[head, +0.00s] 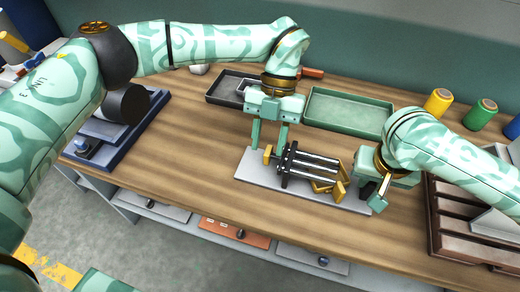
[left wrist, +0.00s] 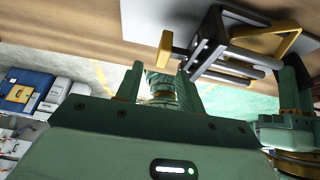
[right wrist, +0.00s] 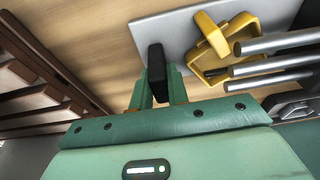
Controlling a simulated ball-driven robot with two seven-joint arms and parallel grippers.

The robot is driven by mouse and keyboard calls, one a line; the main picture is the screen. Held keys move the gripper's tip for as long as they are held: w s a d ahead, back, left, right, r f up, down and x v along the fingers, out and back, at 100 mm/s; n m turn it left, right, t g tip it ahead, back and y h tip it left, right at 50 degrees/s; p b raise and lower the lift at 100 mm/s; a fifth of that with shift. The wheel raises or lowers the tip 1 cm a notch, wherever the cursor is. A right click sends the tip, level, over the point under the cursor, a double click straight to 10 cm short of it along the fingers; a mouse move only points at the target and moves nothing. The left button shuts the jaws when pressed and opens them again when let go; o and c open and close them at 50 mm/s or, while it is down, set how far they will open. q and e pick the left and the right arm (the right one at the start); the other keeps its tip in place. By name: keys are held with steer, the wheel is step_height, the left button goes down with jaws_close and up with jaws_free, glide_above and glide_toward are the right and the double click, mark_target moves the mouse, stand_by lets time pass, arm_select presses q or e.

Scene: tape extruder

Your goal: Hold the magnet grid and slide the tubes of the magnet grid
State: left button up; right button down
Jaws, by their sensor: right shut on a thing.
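The magnet grid (head: 308,166) lies on a pale plate (head: 262,182), with silver tubes, a black crosspiece and yellow handles at both ends. Its tubes also show in the left wrist view (left wrist: 238,60) and the right wrist view (right wrist: 280,42). My left gripper (head: 269,143) is open and empty, pointing down above and behind the grid's left end. My right gripper (head: 372,194) is at the plate's right end. It is shut on an upright black block (right wrist: 157,72) at the plate's edge, beside the yellow handle (right wrist: 222,45). The block's lower part is hidden.
A green tray (head: 348,112) and a dark tray (head: 228,88) lie behind the grid. A brown slotted rack (head: 455,225) stands at the right, near my right arm. A blue-based device (head: 110,135) stands at the left. Bare table lies left and in front of the plate.

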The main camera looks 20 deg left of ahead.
arm_select(q)
steer(key=v, duration=0.6)
steer(key=shift+r, duration=0.1)
steer(key=o, duration=0.6)
steer(key=shift+c, duration=0.2)
step_height(320, 180, up, 8)
stand_by(0.6)
arm_select(e)
steer(key=c, duration=1.3)
jaws_free()
steer(key=shift+r, duration=0.1)
